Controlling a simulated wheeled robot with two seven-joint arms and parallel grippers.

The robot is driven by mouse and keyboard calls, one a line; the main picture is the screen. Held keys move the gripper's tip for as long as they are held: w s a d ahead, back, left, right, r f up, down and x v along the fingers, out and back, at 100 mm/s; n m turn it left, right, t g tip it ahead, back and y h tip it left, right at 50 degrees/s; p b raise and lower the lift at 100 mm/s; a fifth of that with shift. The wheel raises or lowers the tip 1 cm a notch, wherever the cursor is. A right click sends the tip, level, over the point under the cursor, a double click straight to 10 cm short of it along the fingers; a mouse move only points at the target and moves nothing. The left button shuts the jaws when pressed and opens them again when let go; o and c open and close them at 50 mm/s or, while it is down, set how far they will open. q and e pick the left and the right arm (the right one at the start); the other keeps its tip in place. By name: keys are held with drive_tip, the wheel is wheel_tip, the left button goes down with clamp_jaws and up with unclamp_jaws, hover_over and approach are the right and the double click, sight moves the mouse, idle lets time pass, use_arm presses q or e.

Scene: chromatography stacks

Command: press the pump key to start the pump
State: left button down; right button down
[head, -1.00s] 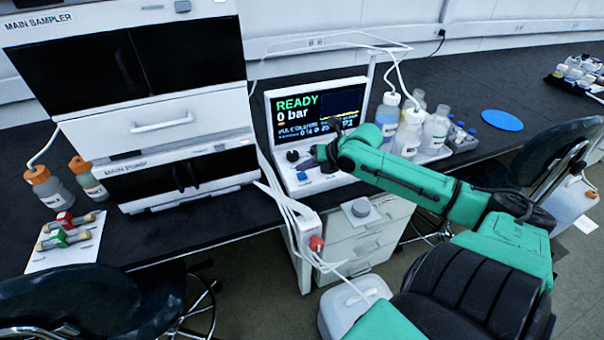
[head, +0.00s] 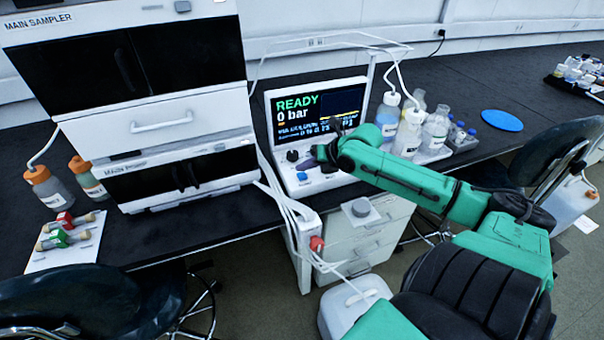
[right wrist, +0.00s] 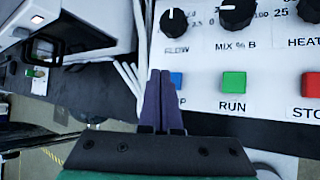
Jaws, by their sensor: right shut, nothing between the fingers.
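The control unit (head: 283,115) stands on the bench, its screen (head: 298,112) reading READY and 0 bar. The blue pump key (right wrist: 177,80) sits on its sloped front panel, left of the green RUN key (right wrist: 233,83). The pump key also shows in the head view (head: 302,176). My right gripper (right wrist: 160,75) is shut and empty. Its fingertips are just left of the blue key in the right wrist view and hide part of its label. I cannot tell whether they touch the panel. In the head view my right gripper (head: 317,156) hangs over the panel. My left gripper is not in view.
A red STOP key (right wrist: 311,84) and black knobs (right wrist: 237,14) share the panel. The main sampler stack (head: 130,90) stands left of the unit, with white tubes (head: 287,203) between them. Several bottles (head: 409,132) stand to the right.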

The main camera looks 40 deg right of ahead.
sight(305, 177)
idle(0.7)
drive_tip(key=shift+f, duration=0.35)
drive_tip(key=shift+f, duration=0.6)
idle(0.4)
drive_tip(key=shift+r, duration=0.1)
drive_tip(key=shift+r+p, duration=0.85)
drive_tip(key=shift+p, duration=0.3)
drive_tip(key=shift+r, duration=0.1)
wheel_tip(305, 177, up, 5)
drive_tip(key=p, duration=0.6)
